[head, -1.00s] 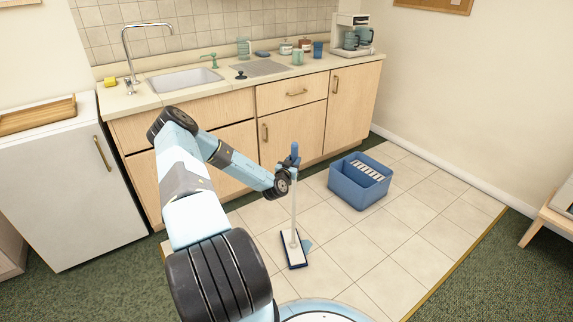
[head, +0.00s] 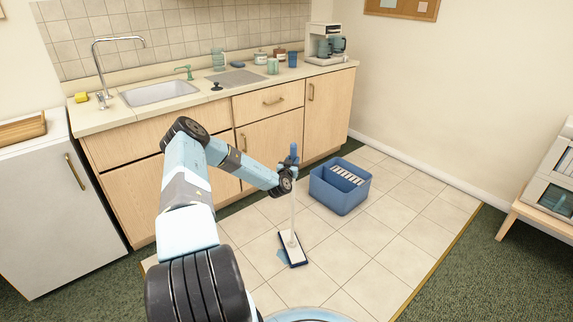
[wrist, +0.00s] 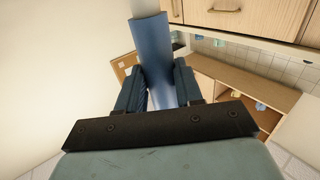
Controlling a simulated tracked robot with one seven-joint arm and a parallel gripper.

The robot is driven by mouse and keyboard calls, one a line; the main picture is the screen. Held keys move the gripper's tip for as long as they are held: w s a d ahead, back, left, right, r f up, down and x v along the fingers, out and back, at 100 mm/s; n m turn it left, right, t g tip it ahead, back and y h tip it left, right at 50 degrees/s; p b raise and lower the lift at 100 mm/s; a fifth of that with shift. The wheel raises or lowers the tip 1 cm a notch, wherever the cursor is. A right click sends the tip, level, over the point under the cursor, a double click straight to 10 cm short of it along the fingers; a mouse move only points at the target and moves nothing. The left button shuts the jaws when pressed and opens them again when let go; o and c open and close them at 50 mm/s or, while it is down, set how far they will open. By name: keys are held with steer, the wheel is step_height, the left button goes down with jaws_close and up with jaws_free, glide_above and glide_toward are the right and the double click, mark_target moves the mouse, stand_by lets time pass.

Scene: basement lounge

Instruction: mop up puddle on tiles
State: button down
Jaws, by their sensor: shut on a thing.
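The mop (head: 293,215) stands upright on the tiles, with a blue grip, a pale pole and a flat white head edged in dark blue. My gripper (head: 290,178) is shut on the upper part of the mop. In the wrist view my gripper (wrist: 158,90) has its two dark blue fingers on either side of the blue mop handle (wrist: 150,45). The puddle (head: 283,256) shows as a small light blue patch at the left edge of the mop head, which may cover part of it. The tiles (head: 345,245) are cream.
A blue bucket (head: 340,198) with a pale slatted wringer stands right of the mop, close to the wood cabinets (head: 272,135). A low wooden stand (head: 516,215) is at the far right. Tiles are clear right of the mop; green carpet (head: 455,290) lies beyond.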

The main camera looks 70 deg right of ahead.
steer(key=s+d, duration=0.5)
steer(key=d, duration=0.3)
steer(key=shift+r, duration=2.45)
